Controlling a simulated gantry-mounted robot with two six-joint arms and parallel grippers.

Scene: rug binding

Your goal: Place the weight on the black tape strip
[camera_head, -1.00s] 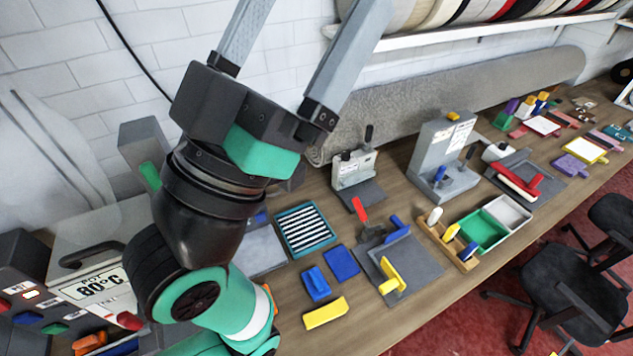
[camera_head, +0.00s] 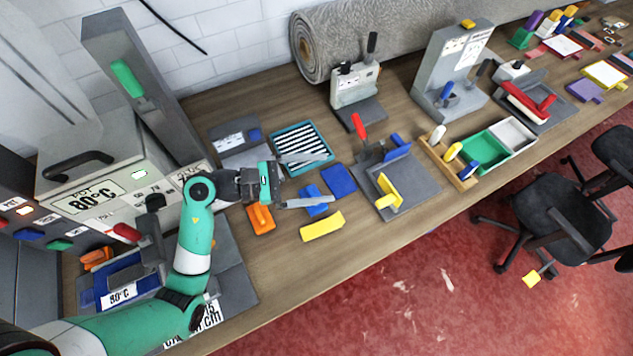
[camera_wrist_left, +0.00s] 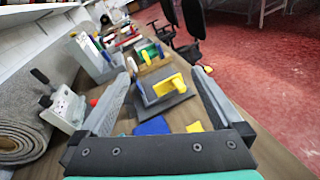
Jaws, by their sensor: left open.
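My left gripper (camera_head: 326,178) is open and empty, its fingers spread above the bench and pointing right. In the left wrist view, its fingers (camera_wrist_left: 160,75) frame a clear gap. A teal tray (camera_head: 276,136) with black and white strips lies behind the upper finger, which partly covers it. I cannot tell which strip is the tape. Handled blocks that may be weights sit near the gripper: a blue one (camera_head: 314,207) partly under the lower finger, and an orange one (camera_head: 262,219) below the wrist. My right gripper is out of view.
A flat blue pad (camera_head: 340,180) and a yellow block (camera_head: 322,227) lie nearby. A grey fixture (camera_head: 420,185) with yellow and blue handles stands right of them. A grey press (camera_head: 355,88) and rolled rug (camera_head: 312,58) are behind. The heating machine (camera_head: 95,170) is at left.

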